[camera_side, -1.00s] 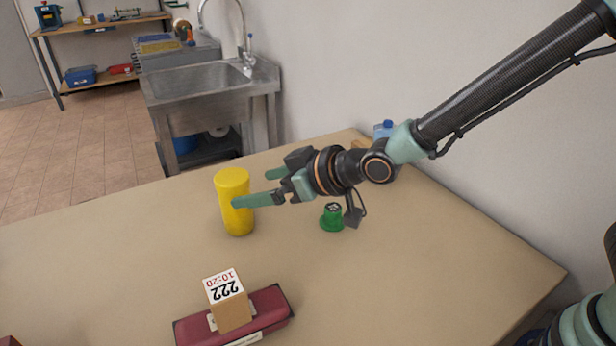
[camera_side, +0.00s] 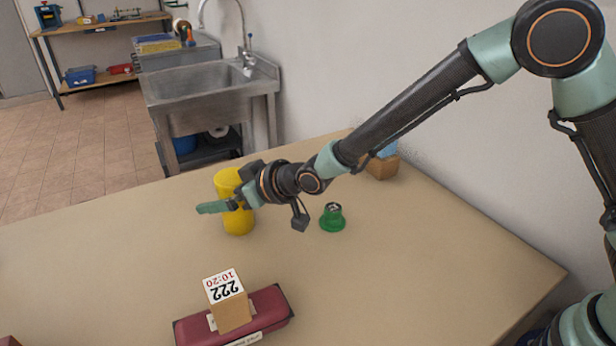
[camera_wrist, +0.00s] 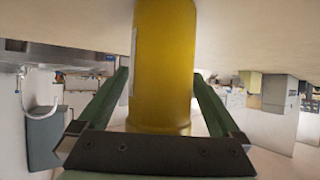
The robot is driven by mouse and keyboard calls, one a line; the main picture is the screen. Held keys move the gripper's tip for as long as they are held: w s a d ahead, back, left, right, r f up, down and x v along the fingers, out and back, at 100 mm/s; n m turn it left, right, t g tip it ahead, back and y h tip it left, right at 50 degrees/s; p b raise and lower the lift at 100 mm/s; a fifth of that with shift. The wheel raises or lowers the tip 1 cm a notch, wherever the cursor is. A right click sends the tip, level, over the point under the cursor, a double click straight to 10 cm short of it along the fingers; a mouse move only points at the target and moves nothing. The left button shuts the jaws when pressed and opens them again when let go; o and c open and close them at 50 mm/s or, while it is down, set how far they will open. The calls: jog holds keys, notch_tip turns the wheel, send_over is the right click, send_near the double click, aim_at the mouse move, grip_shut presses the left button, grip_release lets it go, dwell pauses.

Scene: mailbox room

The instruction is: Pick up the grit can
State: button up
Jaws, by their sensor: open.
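The yellow can (camera_side: 238,222), which I take to be the grit can, stands upright on the table near its far edge. My gripper (camera_side: 222,200) is level across it, with the near finger passing in front of the can and the far finger hidden behind it. In the wrist view, which is upside down, the can (camera_wrist: 163,65) fills the middle between the two fingers of my gripper (camera_wrist: 160,78). The fingers are open, one on each side, and do not appear to press on it.
A green object (camera_side: 332,217) stands right of the can. A maroon case (camera_side: 268,308) carries a small box (camera_side: 232,311) marked 222 at the front. A brown block (camera_side: 382,167) sits by the wall.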

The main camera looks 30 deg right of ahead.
jog(key=shift+w+a+f, duration=0.1)
jog(key=shift+w, duration=0.05)
grip_shut()
jog(key=shift+r, duration=0.2)
